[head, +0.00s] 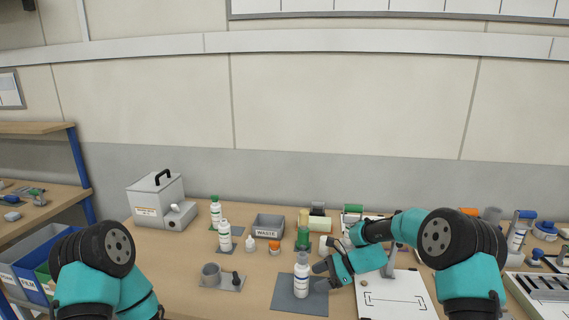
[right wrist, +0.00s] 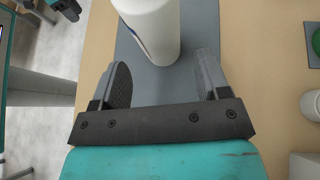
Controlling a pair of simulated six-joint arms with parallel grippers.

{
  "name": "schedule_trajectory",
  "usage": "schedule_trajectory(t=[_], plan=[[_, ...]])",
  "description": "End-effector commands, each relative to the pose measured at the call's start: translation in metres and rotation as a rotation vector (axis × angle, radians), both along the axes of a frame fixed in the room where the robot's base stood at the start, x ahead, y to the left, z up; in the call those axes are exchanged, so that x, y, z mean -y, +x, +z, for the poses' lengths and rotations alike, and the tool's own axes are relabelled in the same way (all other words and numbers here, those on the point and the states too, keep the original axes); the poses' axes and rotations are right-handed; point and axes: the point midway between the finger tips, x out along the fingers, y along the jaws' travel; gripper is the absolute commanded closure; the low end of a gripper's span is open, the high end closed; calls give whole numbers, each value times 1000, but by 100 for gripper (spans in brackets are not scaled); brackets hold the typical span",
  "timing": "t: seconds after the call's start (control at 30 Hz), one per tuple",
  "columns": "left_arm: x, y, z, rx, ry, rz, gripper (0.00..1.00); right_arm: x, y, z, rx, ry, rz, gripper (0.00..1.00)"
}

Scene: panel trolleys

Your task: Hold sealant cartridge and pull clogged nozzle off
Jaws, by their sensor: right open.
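A white bottle-like cylinder (head: 302,275) with a blue-marked label stands upright on a dark grey mat (head: 284,297) at the front of the table. It looks like the cartridge, but I cannot make out a separate clogged nozzle. My right gripper (head: 324,274) is open just right of it. In the right wrist view the cylinder (right wrist: 150,25) lies just ahead of the open, empty fingers (right wrist: 162,65); its top is cut off. My left arm shows at lower left in the head view. A dark gripper-like part at the right wrist view's top left may be my left gripper; its fingers are unclear.
Left of the mat is a grey plate (head: 226,283) with a cup and a small dark part. A white marked board (head: 398,298) lies right of the mat.

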Motion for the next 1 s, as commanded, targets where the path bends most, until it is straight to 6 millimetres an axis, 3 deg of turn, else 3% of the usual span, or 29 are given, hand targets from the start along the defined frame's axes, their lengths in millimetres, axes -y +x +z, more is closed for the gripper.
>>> schedule_trajectory(t=[0.5, 0.87, 1.0], plan=[[0, 0, 0, 0, 0, 0, 57, -46, 0, -25, -1, 0, 0, 31], [0, 0, 0, 0, 0, 0, 57, -49, 0, -27, 0, 0, 0, 31], [0, 0, 0, 0, 0, 0, 57, -49, 0, -27, 0, 0, 0, 42]])
